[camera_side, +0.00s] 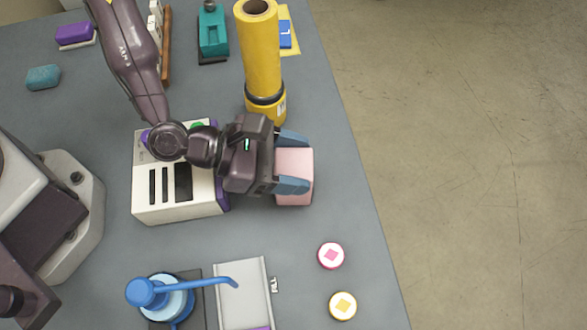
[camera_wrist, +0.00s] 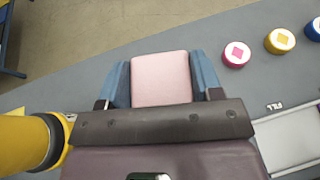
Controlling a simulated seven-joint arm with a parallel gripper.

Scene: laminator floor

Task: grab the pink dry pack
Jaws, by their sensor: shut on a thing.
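The pink dry pack (camera_side: 295,172) is a pale pink block with rounded corners near the table's right edge. My gripper (camera_side: 293,162) is shut on it, with one blue finger on each of two opposite sides. In the wrist view the pink dry pack (camera_wrist: 160,79) sits between the blue fingers of my gripper (camera_wrist: 162,82). I cannot tell whether it touches the table or is lifted. Its side towards the palm is partly hidden.
A white slotted box (camera_side: 178,205) stands left of my gripper, under my wrist. A tall yellow cylinder (camera_side: 260,55) stands close behind. A pink-marked disc (camera_side: 330,255), a yellow-marked disc (camera_side: 343,306) and a blue pump bottle (camera_side: 165,295) are in front. Bare table lies between.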

